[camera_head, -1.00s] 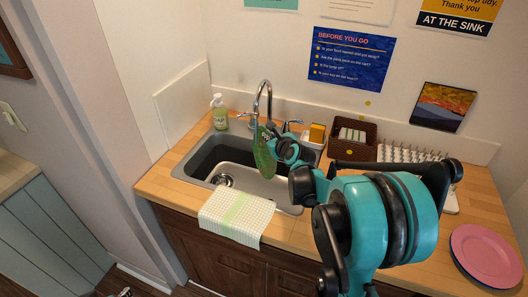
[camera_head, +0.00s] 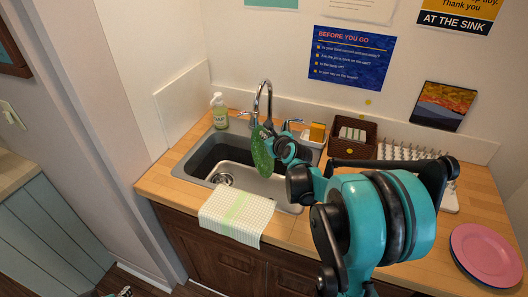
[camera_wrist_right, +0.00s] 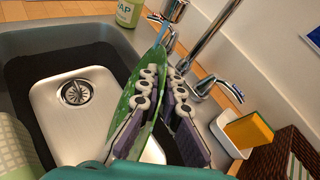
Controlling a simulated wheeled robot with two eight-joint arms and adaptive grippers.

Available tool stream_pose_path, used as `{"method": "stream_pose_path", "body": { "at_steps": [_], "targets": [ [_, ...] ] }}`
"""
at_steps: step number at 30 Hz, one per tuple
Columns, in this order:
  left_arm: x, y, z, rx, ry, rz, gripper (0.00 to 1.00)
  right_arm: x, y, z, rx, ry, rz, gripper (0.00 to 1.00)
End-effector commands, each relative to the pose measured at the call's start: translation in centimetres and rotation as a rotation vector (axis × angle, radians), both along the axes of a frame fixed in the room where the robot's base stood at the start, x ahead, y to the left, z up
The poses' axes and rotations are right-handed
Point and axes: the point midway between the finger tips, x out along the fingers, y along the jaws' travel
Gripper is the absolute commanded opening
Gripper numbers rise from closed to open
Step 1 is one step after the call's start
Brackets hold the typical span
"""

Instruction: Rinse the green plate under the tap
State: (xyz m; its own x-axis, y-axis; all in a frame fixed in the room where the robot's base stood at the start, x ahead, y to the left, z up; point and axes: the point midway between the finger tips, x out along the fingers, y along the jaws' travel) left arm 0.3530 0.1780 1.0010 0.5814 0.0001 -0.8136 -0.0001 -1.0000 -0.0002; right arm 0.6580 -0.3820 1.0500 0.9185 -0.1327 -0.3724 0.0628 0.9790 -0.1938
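The green plate (camera_head: 262,152) is held on edge over the sink, below the tap (camera_head: 264,100). My right gripper (camera_head: 280,147) is shut on it. In the right wrist view the fingers (camera_wrist_right: 160,112) close on both sides of the plate (camera_wrist_right: 128,108), whose face carries lighter specks. A thin bluish stream (camera_wrist_right: 161,33) runs from the tap's spout (camera_wrist_right: 174,9) towards the plate's upper edge. The basin (camera_head: 242,172) with its drain lies below the plate. A small dark and teal piece at the bottom left of the head view may be my left gripper; its fingers cannot be made out.
A soap bottle (camera_head: 219,111) stands behind the sink's left corner. A striped cloth (camera_head: 236,214) hangs over the front edge. A yellow sponge (camera_head: 317,132), a brown basket (camera_head: 366,133) and a white rack (camera_head: 449,201) stand right.

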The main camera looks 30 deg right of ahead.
Motion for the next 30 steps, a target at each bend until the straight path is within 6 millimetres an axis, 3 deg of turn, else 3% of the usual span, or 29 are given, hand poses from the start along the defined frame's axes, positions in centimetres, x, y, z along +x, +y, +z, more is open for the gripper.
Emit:
{"method": "stream_pose_path", "body": {
  "at_steps": [13, 30],
  "targets": [
    [0.00, 0.00, 0.02, 0.000, 0.000, 0.000, 0.40, -0.64, -0.83, 0.04, 0.001, -0.001, 0.000, 0.00],
    [0.00, 0.00, -0.02, 0.000, 0.000, 0.000, 0.40, 0.12, 0.15, 0.02, 0.000, -0.001, 0.000, 0.00]
  ]
}}
